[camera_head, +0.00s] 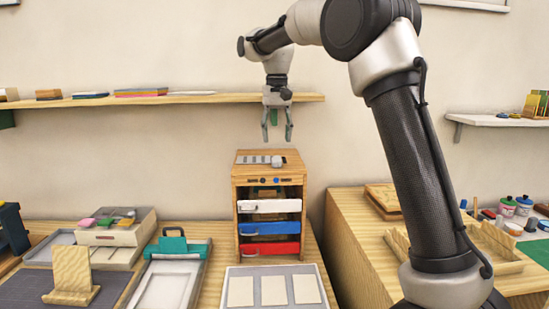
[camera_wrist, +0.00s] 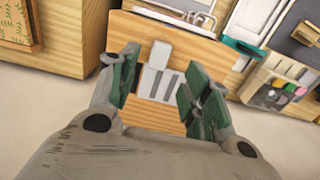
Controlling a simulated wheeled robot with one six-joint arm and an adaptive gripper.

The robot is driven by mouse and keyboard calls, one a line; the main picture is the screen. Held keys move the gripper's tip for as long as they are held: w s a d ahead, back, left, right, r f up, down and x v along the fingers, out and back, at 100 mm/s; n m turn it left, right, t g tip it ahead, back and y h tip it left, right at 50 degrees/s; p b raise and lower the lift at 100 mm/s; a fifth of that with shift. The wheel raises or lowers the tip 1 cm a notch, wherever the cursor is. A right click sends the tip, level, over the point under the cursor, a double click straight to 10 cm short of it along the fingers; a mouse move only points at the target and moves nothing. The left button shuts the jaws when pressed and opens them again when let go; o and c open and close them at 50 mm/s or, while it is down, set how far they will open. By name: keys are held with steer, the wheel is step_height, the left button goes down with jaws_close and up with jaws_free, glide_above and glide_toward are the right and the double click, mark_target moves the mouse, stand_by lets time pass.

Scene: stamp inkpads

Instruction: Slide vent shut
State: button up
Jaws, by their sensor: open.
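The vent (camera_head: 250,159) is a set of pale slots on the top of a small wooden drawer cabinet (camera_head: 242,178). A grey slider knob (camera_head: 277,161) stands at the right side of the slots in the head view. In the wrist view the vent's pale strips (camera_wrist: 152,84) and a raised grey part (camera_wrist: 160,54) show between the fingers. My gripper (camera_head: 278,134) points down above the cabinet top, open and empty, apart from the knob. It also shows in the wrist view (camera_wrist: 160,88) with its green-padded fingers spread.
The cabinet has white, blue and red drawers (camera_head: 270,228). A wall shelf (camera_head: 220,98) runs behind my gripper. A tray with pale cards (camera_head: 275,272) lies in front, a teal-clipped board (camera_head: 168,280) to the left. A wooden desk (camera_head: 350,235) stands to the right.

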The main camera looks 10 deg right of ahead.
mark_target(277, 159)
step_height(277, 159, down, 8)
steer(key=shift+r, duration=0.15)
stand_by(0.3)
jaws_close()
